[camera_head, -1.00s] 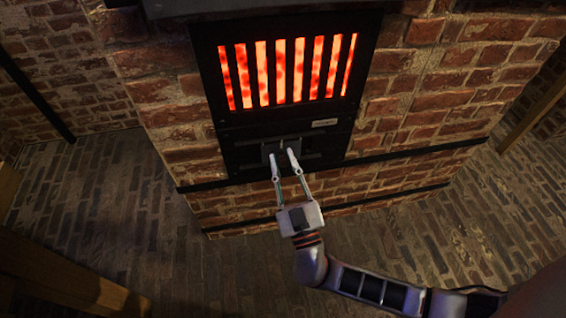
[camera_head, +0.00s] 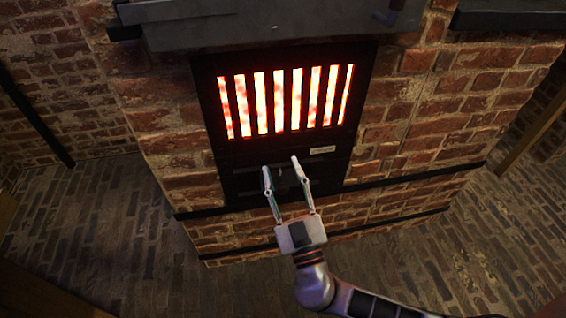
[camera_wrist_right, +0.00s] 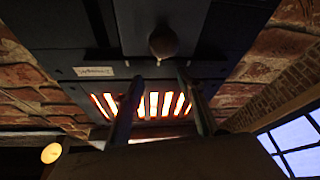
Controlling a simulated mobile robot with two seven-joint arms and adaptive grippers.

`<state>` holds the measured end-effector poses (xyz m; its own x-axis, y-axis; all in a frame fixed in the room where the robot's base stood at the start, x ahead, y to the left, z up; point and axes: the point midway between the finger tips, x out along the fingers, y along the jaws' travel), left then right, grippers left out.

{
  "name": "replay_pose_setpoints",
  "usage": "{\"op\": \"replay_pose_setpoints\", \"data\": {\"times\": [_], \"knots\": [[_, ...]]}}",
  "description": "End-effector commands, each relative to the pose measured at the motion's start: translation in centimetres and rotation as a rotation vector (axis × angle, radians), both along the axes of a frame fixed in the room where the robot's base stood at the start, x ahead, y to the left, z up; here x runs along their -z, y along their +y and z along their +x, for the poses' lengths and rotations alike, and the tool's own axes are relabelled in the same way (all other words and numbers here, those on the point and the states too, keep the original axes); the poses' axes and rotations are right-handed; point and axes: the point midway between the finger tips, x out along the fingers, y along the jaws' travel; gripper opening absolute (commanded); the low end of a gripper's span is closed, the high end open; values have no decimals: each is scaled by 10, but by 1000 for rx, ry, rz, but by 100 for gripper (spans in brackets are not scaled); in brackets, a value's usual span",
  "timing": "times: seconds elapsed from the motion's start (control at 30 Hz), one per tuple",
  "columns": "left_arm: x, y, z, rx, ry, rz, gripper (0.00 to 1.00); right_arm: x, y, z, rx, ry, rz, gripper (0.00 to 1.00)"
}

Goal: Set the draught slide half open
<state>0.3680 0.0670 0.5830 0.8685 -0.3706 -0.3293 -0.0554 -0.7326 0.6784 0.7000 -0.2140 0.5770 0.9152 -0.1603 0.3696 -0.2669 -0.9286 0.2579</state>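The draught slide (camera_head: 283,181) is a dark plate low on the black furnace front, under the glowing grate. The right wrist view shows the slide plate (camera_wrist_right: 135,25) with a round dark knob (camera_wrist_right: 163,42) near its edge. How far the slide is open is too dark to tell. My right gripper (camera_head: 281,164) is in front of the slide with its fingers spread, one on each side of the plate's middle in the head view. In the right wrist view the gripper (camera_wrist_right: 160,76) holds nothing, and the knob is beyond the fingertips. My left gripper is not in view.
The glowing barred grate (camera_head: 290,100) is above the slide, with a small label plate (camera_head: 322,150) between them. A dark ledge (camera_head: 260,30) juts out over the furnace front. Brick wall (camera_head: 410,130) flanks the front. The brick floor (camera_head: 110,230) in front is open.

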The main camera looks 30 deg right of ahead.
Motion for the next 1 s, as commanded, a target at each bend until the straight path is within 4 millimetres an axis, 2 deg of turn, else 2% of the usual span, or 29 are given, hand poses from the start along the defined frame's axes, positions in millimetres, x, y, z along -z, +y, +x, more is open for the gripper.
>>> {"op": "replay_pose_setpoints", "data": {"times": [0.1,0.3,0.87,1.0], "knots": [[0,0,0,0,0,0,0,-20,0,-1,0,-3,2,38],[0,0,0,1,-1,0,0,-39,0,0,0,-1,1,38],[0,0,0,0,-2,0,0,-41,-1,0,2,1,0,38],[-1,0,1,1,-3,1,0,-35,-17,-1,36,28,1,38]]}}
